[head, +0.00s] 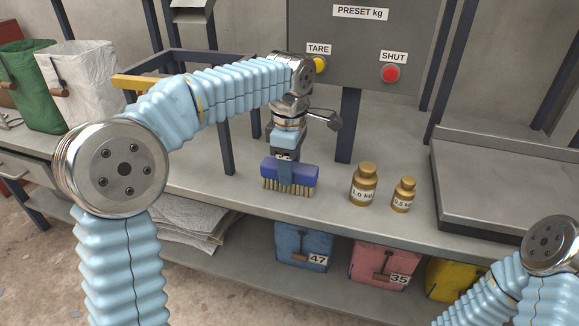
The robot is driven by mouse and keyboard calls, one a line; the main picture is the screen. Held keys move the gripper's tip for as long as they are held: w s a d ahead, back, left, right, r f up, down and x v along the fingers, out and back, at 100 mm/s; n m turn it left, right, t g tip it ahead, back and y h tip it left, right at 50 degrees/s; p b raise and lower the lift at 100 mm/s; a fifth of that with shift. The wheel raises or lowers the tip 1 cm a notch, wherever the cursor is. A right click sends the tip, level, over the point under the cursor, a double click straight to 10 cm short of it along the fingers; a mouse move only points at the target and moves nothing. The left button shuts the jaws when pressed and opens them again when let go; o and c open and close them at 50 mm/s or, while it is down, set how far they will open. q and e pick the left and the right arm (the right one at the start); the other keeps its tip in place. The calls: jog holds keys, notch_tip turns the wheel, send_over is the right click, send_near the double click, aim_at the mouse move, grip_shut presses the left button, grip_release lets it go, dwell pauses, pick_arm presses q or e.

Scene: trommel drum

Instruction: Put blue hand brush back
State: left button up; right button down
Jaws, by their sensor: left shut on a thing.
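The blue hand brush (271,172) has a blue block and tan bristles that point down. My left gripper (287,178) reaches down from above and is shut on the brush. The brush is at the front part of the grey bench, left of the brass weights. I cannot tell whether its bristles touch the bench top. My right arm shows only in part at the lower right, and its gripper is out of view.
Brass weights marked 1.0 kg (364,184) and 0.5 kg (403,195) stand right of the brush. A grey platform (500,190) is further right. A control panel (365,45) and dark posts stand behind. Blue (303,240), pink (375,258) and yellow bags (450,277) sit below.

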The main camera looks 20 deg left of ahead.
pick_arm(q)
jog(key=shift+f, duration=0.1)
jog(key=o, duration=0.9)
notch_tip(320, 180, up, 12)
jog(key=p, duration=0.3)
